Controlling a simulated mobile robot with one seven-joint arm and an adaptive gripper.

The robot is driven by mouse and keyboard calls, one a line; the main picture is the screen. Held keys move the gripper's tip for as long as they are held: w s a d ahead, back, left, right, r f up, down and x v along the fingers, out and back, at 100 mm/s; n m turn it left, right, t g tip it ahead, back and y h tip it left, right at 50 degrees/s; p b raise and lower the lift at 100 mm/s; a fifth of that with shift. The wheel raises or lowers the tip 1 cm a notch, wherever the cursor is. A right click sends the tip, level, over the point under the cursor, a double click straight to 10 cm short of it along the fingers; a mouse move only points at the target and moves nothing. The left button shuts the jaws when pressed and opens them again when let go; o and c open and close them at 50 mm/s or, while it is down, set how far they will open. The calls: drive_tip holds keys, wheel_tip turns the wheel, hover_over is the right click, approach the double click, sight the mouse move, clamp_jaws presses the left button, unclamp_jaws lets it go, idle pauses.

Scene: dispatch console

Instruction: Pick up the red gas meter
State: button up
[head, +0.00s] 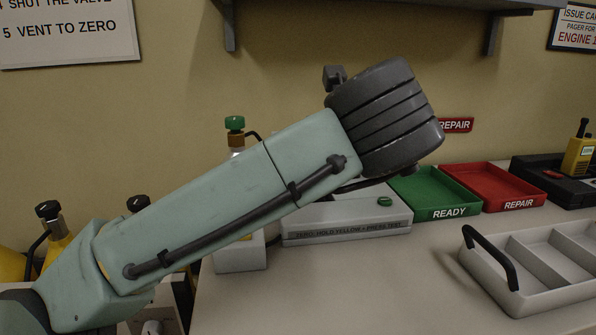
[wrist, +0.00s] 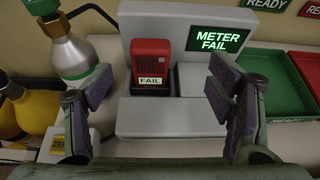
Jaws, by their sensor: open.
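The red gas meter (wrist: 152,58) stands upright in a slot of the grey test station (wrist: 172,122) in the wrist view. It bears a white label reading FAIL. A lit screen (wrist: 217,39) on the station reads METER FAIL. My gripper (wrist: 152,88) is open, with one finger on each side of the picture. The meter is ahead of the fingers, left of the middle of the gap, and nothing is between them. In the head view my arm hides the meter and most of the station (head: 345,226); the fingers do not show there.
A gas cylinder with a green cap (wrist: 66,52) stands just left of the station. The green READY tray (head: 440,198) and red REPAIR tray (head: 497,192) lie to its right. A grey divided carrier (head: 515,300) with a black handle is at front right. A shelf hangs above.

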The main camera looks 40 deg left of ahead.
drive_tip(key=x, duration=0.4)
drive_tip(key=p+x, duration=0.1)
drive_tip(key=x, duration=0.2)
drive_tip(key=s+a+x, duration=0.1)
drive_tip(key=x, duration=0.3)
drive_tip(key=shift+w+a+f, duration=0.15)
drive_tip(key=shift+f, duration=0.15)
drive_tip(key=shift+g, duration=0.3)
drive_tip(key=c, duration=1.6)
